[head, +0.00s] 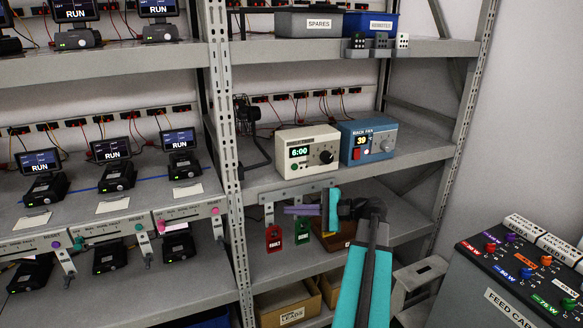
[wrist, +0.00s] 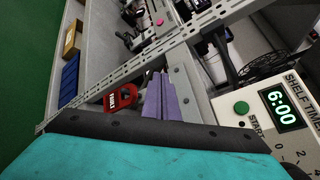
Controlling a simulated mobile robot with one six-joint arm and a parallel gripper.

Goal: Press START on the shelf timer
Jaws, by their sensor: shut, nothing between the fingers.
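The shelf timer (head: 325,139) is a cream box on the middle shelf, with a lit display reading 6:00 and a dark dial. It also shows at the right of the wrist view (wrist: 269,98), partly cut off by the frame. Its round green START button (wrist: 241,108) is in plain sight there, with START printed beside it. My gripper (head: 287,210) has purple fingers, shut and empty. In the head view they are in front of the shelf edge, lower than the timer. In the wrist view the fingertips (wrist: 158,76) are left of the button, apart from it.
A blue rack fan box (head: 368,142) stands right of the timer. A black fan (head: 247,116) stands to its left, near the perforated upright (head: 222,120). Red (head: 274,239) and green tags hang below the shelf edge near my fingers. A feed cart (head: 500,295) stands at right.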

